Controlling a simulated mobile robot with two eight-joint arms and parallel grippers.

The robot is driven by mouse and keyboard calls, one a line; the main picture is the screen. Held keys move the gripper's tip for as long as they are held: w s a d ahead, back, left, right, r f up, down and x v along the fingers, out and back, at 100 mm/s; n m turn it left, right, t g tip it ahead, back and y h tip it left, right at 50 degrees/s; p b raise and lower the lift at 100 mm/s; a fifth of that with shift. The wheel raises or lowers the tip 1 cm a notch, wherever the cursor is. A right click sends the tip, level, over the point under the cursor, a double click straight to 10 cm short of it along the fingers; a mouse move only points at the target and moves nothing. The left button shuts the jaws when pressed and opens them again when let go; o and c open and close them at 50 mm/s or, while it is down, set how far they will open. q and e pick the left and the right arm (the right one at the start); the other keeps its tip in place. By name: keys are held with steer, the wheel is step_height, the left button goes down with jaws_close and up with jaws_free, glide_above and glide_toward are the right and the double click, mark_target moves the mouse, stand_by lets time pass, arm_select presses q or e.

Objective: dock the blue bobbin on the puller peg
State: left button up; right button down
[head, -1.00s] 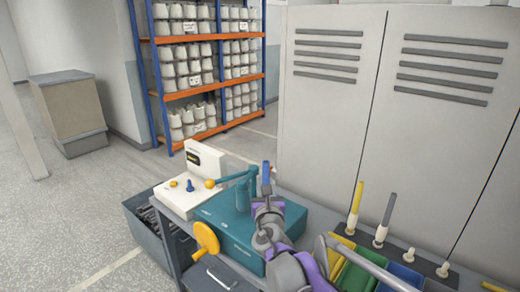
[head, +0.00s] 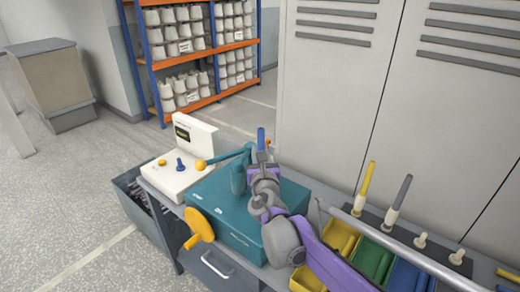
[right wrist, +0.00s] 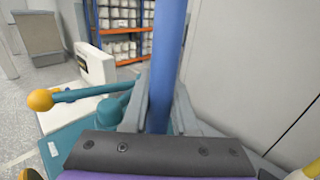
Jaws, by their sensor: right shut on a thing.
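The blue bobbin (head: 261,138) is a slim blue tube standing upright in my right gripper (head: 262,153), above the teal machine (head: 225,240). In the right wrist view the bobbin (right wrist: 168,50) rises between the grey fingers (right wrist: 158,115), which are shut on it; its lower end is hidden. The teal machine has an arm ending in a yellow ball (head: 200,165), left of the gripper. I cannot tell which part is the puller peg; my gripper and arm cover part of the machine's top. My left gripper is not in view.
A yellow bobbin (head: 366,184) and a grey bobbin (head: 398,197) stand on a rack at right, beside two bare cream pegs (head: 420,240). Coloured bins (head: 372,258) sit in front. A white control box (head: 182,170) and yellow handwheel (head: 197,228) are at left. Lockers (head: 400,90) stand close behind.

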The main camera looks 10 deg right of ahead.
step_height(320, 180, down, 3)
steer(key=shift+r+b, duration=0.2)
steer(key=shift+b, duration=0.5)
steer(key=shift+p, duration=0.35)
stand_by(0.6)
steer(key=shift+f+b, duration=0.35)
steer(key=shift+f, duration=0.2)
stand_by(0.4)
steer(key=c, duration=1)
jaws_free()
steer(key=shift+s+a+p, duration=0.25)
steer(key=shift+s+a, duration=0.05)
steer(key=shift+s, duration=1.5)
steer(key=shift+s+a+p, duration=0.3)
steer(key=shift+s+a, duration=0.05)
steer(key=shift+s, duration=1.45)
steer(key=shift+s+a+p, duration=0.25)
steer(key=shift+s+a, duration=0.05)
steer(key=shift+s, duration=1.5)
